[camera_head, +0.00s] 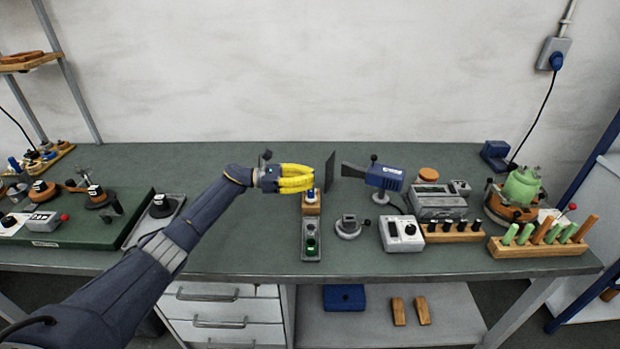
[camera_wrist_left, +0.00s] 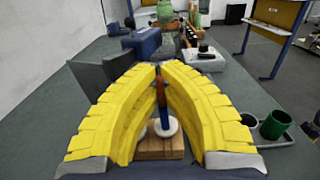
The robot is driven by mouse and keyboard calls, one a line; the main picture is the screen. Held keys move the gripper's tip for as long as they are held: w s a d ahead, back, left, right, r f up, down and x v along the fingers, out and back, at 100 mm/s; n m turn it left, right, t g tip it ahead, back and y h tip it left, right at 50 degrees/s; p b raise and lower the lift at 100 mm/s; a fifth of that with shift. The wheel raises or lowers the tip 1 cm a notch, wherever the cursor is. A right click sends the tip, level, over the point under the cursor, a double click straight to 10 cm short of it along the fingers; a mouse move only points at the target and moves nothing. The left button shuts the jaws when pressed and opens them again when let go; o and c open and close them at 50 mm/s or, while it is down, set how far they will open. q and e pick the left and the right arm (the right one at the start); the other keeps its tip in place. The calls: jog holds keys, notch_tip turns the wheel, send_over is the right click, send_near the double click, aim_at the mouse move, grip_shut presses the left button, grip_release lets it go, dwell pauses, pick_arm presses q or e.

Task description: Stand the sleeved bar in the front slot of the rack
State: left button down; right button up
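A slim upright bar, red-brown above and blue below, stands over a wooden block in the left wrist view (camera_wrist_left: 162,105). In the head view only its lower part (camera_head: 311,193) shows, below my fingers. My left gripper (camera_head: 314,177) points right, and its yellow fingers curve together around the bar's upper part in the wrist view (camera_wrist_left: 160,68). The bar's foot is at a white disc on the wooden block (camera_head: 311,209); whether it rests there is unclear. A wooden rack (camera_head: 537,250) with several green and wooden pegs is at the right. My right gripper is out of view.
A dark upright plate (camera_head: 330,171) and a blue nozzled tool (camera_head: 384,177) stand just right of my fingers. A tray with a green cup (camera_head: 311,246) lies in front of the block.

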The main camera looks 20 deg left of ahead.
pick_arm(q)
jog(key=shift+f, duration=0.45)
dwell(0.4)
jog(key=c, duration=1.5)
grip_release()
jog(key=v, duration=1.2)
jog(key=o, duration=0.4)
jog(key=shift+r, duration=1.15)
